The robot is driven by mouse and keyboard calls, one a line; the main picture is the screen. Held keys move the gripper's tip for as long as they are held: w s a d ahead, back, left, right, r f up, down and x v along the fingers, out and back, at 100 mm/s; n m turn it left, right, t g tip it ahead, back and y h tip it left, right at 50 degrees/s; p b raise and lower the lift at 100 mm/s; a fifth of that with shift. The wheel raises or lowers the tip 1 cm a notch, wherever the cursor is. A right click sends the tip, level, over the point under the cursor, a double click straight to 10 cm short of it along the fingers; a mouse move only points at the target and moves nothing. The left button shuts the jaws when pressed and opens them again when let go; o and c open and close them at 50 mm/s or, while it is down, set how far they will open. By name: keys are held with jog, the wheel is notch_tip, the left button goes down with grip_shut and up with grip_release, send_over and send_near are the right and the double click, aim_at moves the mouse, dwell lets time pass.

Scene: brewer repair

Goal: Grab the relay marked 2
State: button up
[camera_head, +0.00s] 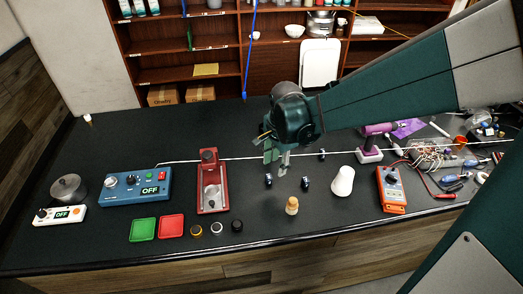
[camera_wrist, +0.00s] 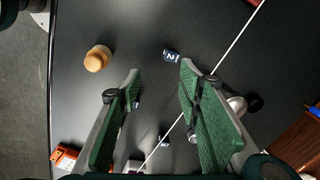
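The relay marked 2 (camera_wrist: 172,56) is a small dark block with a white 2 on its top. In the wrist view it lies on the black table just beyond my gripper's tips, nearer the right finger. In the head view it appears to be the leftmost small relay (camera_head: 268,181). My gripper (camera_wrist: 161,68) is open and empty, with green fingers spread apart. In the head view my gripper (camera_head: 276,164) hangs above the table, close behind that relay. A second relay (camera_head: 305,183) lies to the right, and a third (camera_head: 322,155) lies farther back; their marks are unreadable here.
A wooden peg-like piece (camera_head: 292,205) stands near the front edge. A white cone (camera_head: 343,180) and an orange meter (camera_head: 391,189) stand to the right. A red stand (camera_head: 213,190) is left of my gripper. A white cord (camera_wrist: 235,40) crosses the table.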

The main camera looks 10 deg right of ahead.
aim_at(269, 176)
jog(key=shift+w+a+f+m+g+p, duration=0.25)
jog(key=shift+w+a+f+m+p, duration=0.05)
jog(key=shift+w+f+m+p, duration=0.3)
jog(key=shift+w+a+f+m+g+p, duration=0.3)
jog(key=shift+w+f+m+p, duration=0.25)
jog(key=shift+f+m, duration=0.1)
jog(key=shift+w+a+f+m+g+p, duration=0.25)
jog(key=shift+w+a+f+m+p, duration=0.05)
jog(key=shift+w+f+m+p, duration=0.3)
jog(key=shift+f, duration=0.1)
jog(key=shift+f, duration=0.1)
jog(key=shift+f, duration=1.2)
jog(key=shift+f, duration=0.15)
jog(key=shift+f, duration=2.45)
jog(key=shift+c, duration=0.6)
jog(key=c, duration=0.8)
